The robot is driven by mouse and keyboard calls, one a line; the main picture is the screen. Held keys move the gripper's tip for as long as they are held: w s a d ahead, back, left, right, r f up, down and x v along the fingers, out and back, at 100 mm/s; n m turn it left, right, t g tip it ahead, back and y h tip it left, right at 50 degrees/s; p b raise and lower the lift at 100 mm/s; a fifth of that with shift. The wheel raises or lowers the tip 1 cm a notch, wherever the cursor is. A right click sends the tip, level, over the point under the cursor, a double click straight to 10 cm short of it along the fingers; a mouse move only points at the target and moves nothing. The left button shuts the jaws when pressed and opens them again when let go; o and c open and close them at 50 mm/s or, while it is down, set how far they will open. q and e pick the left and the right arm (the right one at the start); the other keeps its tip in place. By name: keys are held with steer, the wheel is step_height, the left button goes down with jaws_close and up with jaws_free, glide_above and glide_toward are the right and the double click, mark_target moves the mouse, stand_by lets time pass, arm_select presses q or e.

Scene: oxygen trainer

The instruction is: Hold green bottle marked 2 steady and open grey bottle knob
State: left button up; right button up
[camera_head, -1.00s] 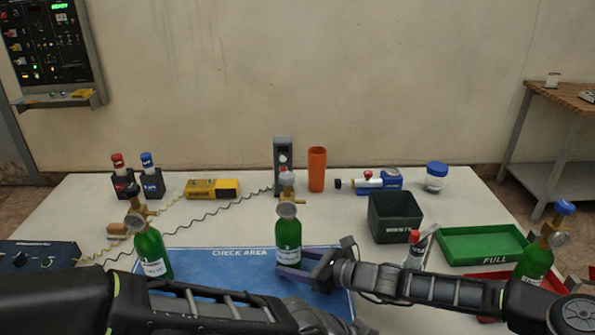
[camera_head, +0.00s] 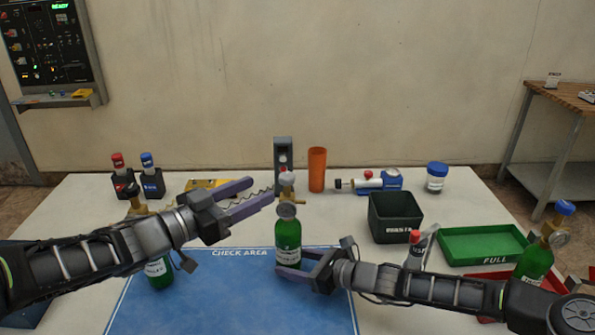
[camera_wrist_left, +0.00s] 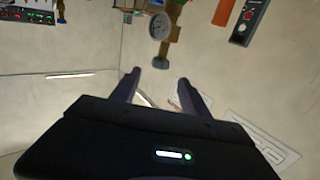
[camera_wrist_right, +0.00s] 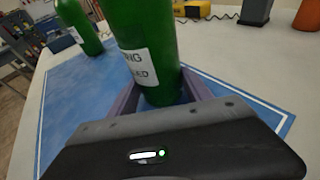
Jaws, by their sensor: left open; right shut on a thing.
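The green bottle (camera_head: 288,236) with a white label stands upright on the blue check-area mat (camera_head: 230,300). It carries a round gauge (camera_head: 286,211), brass valve and pale grey knob (camera_head: 287,177) on top. My right gripper (camera_head: 279,262) is shut around its lower body; the right wrist view shows the bottle (camera_wrist_right: 145,40) between the fingers. My left gripper (camera_head: 263,190) is open and empty, just left of the valve and knob. The left wrist view shows the gauge (camera_wrist_left: 138,30) and brass valve (camera_wrist_left: 168,52) beyond the open fingers. The label's number is not legible.
Another green bottle (camera_head: 160,275) stands on the left, partly hidden by my left arm. A third (camera_head: 534,262), blue-topped, is at right. A dark box (camera_head: 395,217), green tray (camera_head: 485,245), orange cup (camera_head: 317,170) and grey stand (camera_head: 282,150) are behind.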

mark_target(293, 173)
arm_select(q)
steer(key=shift+d, duration=0.1)
steer(key=x, duration=1.2)
jaws_close()
stand_by(0.5)
